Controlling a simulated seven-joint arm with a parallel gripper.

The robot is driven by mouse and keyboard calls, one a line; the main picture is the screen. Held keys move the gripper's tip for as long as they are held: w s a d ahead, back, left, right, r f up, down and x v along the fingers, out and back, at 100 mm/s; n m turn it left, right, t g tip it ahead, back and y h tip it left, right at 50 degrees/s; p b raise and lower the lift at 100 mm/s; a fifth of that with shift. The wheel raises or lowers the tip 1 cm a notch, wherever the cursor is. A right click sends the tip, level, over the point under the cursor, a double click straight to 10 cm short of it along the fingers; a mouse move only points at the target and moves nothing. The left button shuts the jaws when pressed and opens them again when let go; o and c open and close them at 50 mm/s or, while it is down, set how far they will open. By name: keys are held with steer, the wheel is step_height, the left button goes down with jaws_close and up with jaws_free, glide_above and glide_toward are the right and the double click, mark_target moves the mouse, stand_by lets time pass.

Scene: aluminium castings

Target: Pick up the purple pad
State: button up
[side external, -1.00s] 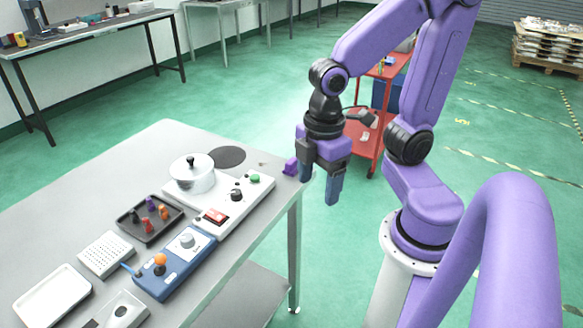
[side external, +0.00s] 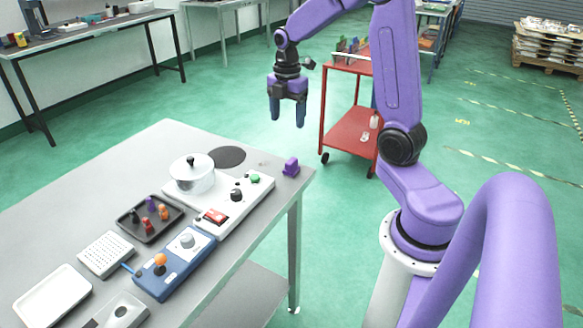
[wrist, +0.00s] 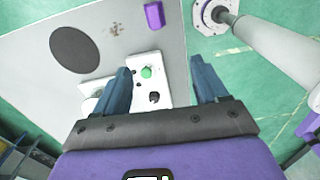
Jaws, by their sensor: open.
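The purple pad (side external: 291,166) stands on the grey table near its far right corner. It also shows in the wrist view (wrist: 154,15) at the top, by the table edge. My gripper (side external: 288,112) is open and empty, with its fingers pointing down. It is above table height and appears apart from the pad.
A white panel (side external: 262,190) with a green button and a white pot (side external: 192,178) stand near the pad. A dark disc (side external: 228,156) lies left of it. A dark tray (side external: 150,222) with several coloured pegs and a blue control box (side external: 175,270) are nearer. A red cart (side external: 350,125) stands behind.

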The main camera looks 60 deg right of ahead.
steer(key=d, duration=0.2)
glide_toward(292, 160)
steer(key=f, duration=0.3)
steer(key=a+f, duration=0.1)
steer(key=f, duration=0.1)
steer(key=shift+s+f, duration=0.15)
steer(key=shift+w+d+f, duration=0.1)
steer(key=shift+d+f, duration=0.1)
steer(key=shift+f, duration=1.15)
steer(key=shift+w+d+f, duration=0.1)
steer(key=shift+d+f, duration=0.1)
steer(key=shift+f, duration=1.1)
steer(key=c, duration=1.1)
